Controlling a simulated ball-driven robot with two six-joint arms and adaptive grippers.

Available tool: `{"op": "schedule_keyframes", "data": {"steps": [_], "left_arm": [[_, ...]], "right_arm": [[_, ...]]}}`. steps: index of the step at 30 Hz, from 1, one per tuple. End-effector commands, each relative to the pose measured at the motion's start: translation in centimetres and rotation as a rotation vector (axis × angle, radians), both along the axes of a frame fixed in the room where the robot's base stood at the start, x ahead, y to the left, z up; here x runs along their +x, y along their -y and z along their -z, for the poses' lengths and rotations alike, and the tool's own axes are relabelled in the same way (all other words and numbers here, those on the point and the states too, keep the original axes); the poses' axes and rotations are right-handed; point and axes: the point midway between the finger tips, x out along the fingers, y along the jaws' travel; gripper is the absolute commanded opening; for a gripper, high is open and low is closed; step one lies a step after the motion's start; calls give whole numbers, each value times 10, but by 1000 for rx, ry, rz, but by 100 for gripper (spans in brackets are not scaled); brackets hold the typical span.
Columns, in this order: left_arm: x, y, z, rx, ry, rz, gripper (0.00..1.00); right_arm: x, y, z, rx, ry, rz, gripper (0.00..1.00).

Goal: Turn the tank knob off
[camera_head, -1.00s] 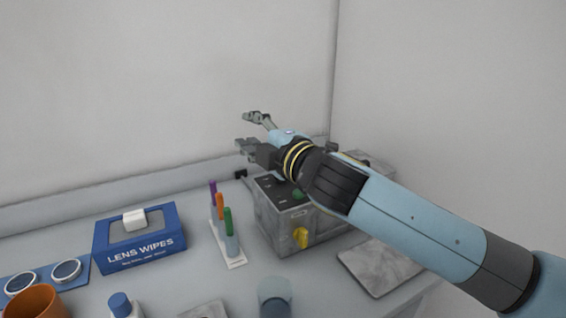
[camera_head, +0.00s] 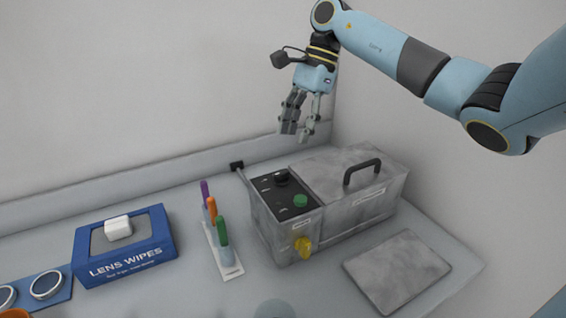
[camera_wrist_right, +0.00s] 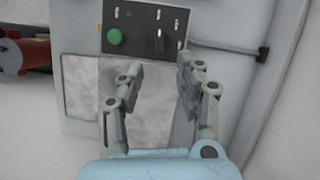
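The tank (camera_head: 330,236) is a grey, worn metal box at the back right of the bench. Its black panel (camera_head: 265,190) carries a black knob (camera_head: 281,177) at the back and a green button (camera_head: 300,201) nearer the front. A yellow tap (camera_head: 303,247) is on its front side. My right gripper (camera_head: 297,132) points down above the panel, apart from it, open and empty. In the right wrist view, the knob (camera_wrist_right: 160,41) lies beyond the fingertips, with the green button (camera_wrist_right: 115,37) to its left. My left gripper is out of view.
The tank lid has a raised black handle (camera_head: 361,171). A cable runs to a black wall plug (camera_head: 237,165). A marker rack (camera_head: 230,270) and a lens wipes box (camera_head: 158,253) stand left. A grey plate (camera_head: 397,270) lies right.

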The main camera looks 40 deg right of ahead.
Motion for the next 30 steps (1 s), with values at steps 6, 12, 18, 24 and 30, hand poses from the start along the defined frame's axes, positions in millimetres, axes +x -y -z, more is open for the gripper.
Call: {"op": "schedule_keyframes", "data": {"steps": [6, 12, 18, 24, 30], "left_arm": [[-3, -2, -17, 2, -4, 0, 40], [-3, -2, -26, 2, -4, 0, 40], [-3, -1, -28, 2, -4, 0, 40], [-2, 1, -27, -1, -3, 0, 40], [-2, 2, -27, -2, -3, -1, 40]], "right_arm": [[1, -19, 39, 8, -4, 1, 36], [4, -32, 70, 7, -2, 1, 36], [4, -37, 83, 5, 1, 0, 36], [4, -36, 85, 4, 1, 0, 36], [4, -36, 85, 5, 1, 0, 16]]}}
